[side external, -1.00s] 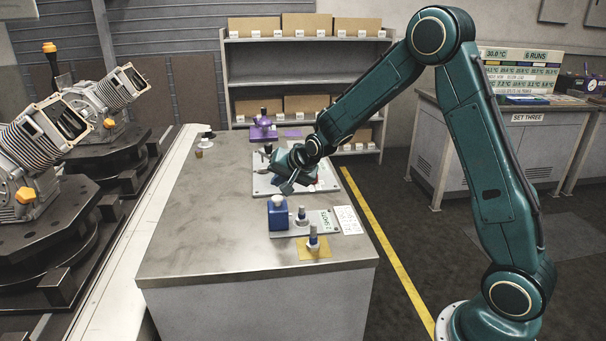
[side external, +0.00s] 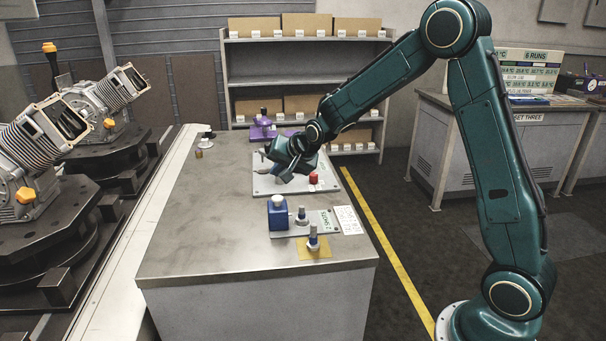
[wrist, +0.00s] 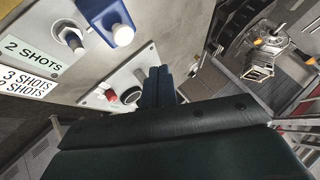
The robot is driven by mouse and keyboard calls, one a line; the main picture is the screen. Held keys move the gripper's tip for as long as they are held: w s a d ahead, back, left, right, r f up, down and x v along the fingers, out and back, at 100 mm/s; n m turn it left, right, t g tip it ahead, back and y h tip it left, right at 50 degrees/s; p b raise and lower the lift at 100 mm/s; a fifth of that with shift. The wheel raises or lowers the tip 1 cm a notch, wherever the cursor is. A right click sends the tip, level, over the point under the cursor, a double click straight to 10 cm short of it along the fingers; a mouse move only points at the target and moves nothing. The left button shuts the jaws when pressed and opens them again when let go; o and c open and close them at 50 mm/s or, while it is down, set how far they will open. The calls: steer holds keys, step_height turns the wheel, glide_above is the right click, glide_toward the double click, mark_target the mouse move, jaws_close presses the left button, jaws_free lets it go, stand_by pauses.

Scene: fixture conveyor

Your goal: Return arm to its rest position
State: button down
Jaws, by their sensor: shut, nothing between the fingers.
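My gripper (side external: 287,172) is at the end of my arm, above the pale plate (side external: 262,188) on the grey worktable. My gripper and wrist hide part of the plate in the side view.
A blue block with a white top (side external: 278,213), a small fixture (side external: 301,216) and another on a yellow pad (side external: 313,243) stand nearer the front. A purple device (side external: 263,127) stands behind. Machines (side external: 30,170) line the left. The table's front left is clear.

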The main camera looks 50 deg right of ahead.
steer(key=s+a+r+n+g, duration=0.1)
steer(key=s+a+r+n, duration=0.3)
steer(key=s, duration=0.5)
steer(key=s+a+r+n+g, duration=0.1)
steer(key=s+a+r+n, duration=0.15)
steer(key=s+r, duration=0.55)
steer(key=s+a+n, duration=0.1)
steer(key=s+n, duration=0.1)
steer(key=s, duration=0.8)
steer(key=s+a+f+n+g+y, duration=0.1)
steer(key=s+a+n, duration=0.1)
steer(key=s, duration=0.7)
steer(key=shift+s+a+f, duration=0.15)
steer(key=shift+s+f, duration=0.1)
steer(key=shift+s, duration=0.1)
